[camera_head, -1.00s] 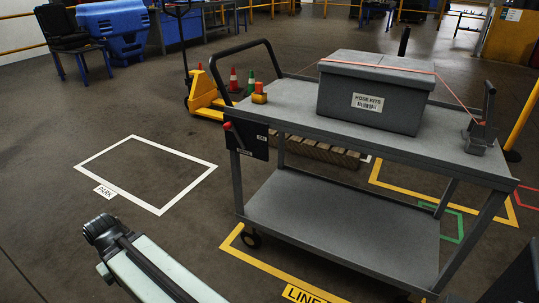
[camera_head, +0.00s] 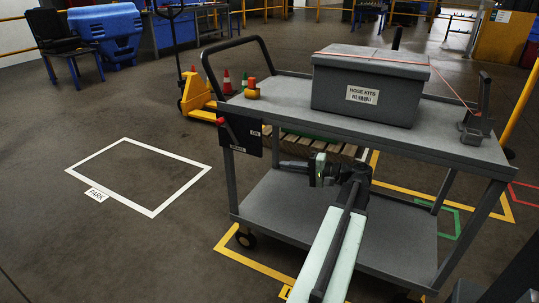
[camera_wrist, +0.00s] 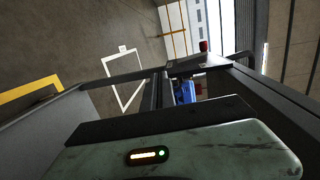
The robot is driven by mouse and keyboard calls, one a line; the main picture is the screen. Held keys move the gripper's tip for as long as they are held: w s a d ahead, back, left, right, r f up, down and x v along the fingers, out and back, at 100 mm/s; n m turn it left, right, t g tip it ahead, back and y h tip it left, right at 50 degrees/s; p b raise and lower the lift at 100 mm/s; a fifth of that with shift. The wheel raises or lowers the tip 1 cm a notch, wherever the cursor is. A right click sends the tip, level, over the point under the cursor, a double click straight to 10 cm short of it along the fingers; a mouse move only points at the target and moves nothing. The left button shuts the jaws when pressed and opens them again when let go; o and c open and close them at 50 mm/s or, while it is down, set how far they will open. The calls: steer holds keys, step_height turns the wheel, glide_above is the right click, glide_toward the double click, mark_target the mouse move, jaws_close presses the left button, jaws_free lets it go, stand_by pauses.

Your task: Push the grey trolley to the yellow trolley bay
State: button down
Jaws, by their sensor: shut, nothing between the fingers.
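The grey trolley (camera_head: 290,205) stands at centre right in the head view, with a black push handle (camera_head: 235,45) at its left end. It carries a grey lidded box (camera_head: 365,100) labelled HOSE KITS. Yellow floor lines (camera_head: 262,268) run along its near left corner, by a front wheel; more yellow line (camera_head: 400,188) shows behind it. Much of the outline is hidden by the trolley. My gripper (camera_head: 318,168) is shut and empty, in front of or between the trolley's two shelves; contact cannot be told. Trolley framing fills much of the wrist view.
A white PARK outline (camera_head: 140,176) lies on clear floor at left. Green (camera_head: 450,222) and red (camera_head: 526,193) floor outlines lie at right. A yellow post (camera_head: 521,100) stands at far right.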

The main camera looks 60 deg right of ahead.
steer(key=s+d+r+m+t+h, duration=0.1)
steer(key=s+d+r, duration=0.15)
steer(key=s, duration=0.35)
steer(key=w+a, duration=0.1)
steer(key=w, duration=1.3)
steer(key=shift+w+f, duration=0.15)
steer(key=shift+w, duration=0.1)
steer(key=shift+d, duration=0.1)
